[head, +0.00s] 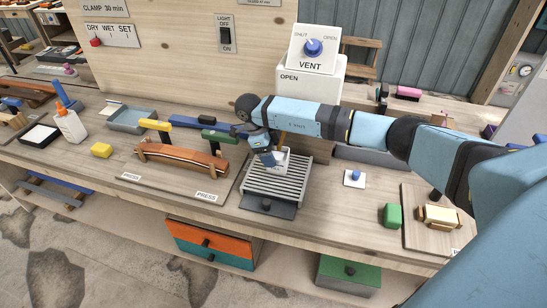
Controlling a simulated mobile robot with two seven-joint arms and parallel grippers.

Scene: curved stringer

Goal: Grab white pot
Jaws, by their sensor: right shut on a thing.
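The white pot (281,160) is a small pale container on a slatted grey rack (274,186) near the middle of the bench. A brown stick-like handle (282,139) rises at it; I cannot tell if it stands in the pot. My right gripper (268,158) reaches in from the right and is shut on the pot's left side. The gripper hides part of the pot. I cannot tell if the pot touches the rack. My left gripper is out of view.
A curved brown wood piece in a clamping form (180,157) lies left of the rack. A white vent box (312,50) stands behind. A blue-knobbed plate (355,177), a green block (392,215) and a board (418,198) lie right. Bare bench separates them.

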